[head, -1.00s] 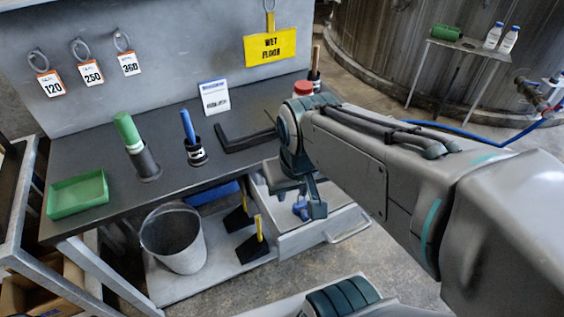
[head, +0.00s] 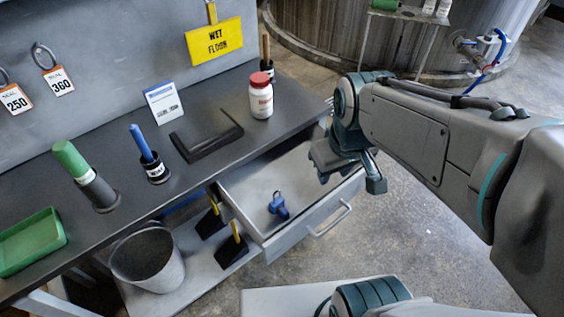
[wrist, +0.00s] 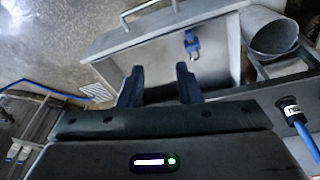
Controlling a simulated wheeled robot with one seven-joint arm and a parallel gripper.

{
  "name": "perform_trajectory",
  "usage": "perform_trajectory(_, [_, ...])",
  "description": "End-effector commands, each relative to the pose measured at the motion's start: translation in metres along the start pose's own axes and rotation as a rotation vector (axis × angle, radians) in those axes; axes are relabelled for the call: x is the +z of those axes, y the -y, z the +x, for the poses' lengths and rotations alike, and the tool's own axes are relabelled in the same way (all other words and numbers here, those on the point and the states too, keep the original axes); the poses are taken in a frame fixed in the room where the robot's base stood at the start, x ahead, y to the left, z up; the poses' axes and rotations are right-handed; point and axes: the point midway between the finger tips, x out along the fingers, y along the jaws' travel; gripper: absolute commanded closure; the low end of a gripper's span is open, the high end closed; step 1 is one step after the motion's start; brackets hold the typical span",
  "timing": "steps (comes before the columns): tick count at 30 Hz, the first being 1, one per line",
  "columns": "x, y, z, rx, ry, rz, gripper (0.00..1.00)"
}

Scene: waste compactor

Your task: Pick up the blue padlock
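The blue padlock (head: 278,205) lies in the open grey drawer (head: 239,210) under the bench, with its shackle toward the back. It also shows in the wrist view (wrist: 191,43), beyond my fingertips. My gripper (head: 352,180) is above and to the right of the padlock in the head view, near the drawer's right end and not touching the padlock. In the wrist view my gripper (wrist: 160,82) has its two fingers spread apart with nothing between them. Nothing hides the padlock.
The dark bench top (head: 207,108) overhangs the drawer's back. On it stand a white bottle with red lid (head: 261,98), a black bracket (head: 208,138) and a blue-handled tool (head: 141,143). A metal bucket (head: 148,262) and yellow-handled scrapers (head: 232,246) sit on the lower shelf.

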Motion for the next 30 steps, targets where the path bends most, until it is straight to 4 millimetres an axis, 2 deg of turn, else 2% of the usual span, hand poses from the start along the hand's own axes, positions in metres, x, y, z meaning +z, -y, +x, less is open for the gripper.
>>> perform_trajectory(12, [-0.070, 0.036, 0.049, -0.114, 0.084, -1.084, 0.69])
perform_trajectory(18, [-0.096, 0.058, 0.074, -0.179, 0.097, -1.539, 0.69])
perform_trajectory(24, [-0.108, 0.071, 0.088, -0.219, 0.097, -1.793, 0.69])
perform_trajectory(30, [-0.107, 0.075, 0.108, -0.231, 0.099, -1.852, 0.69])
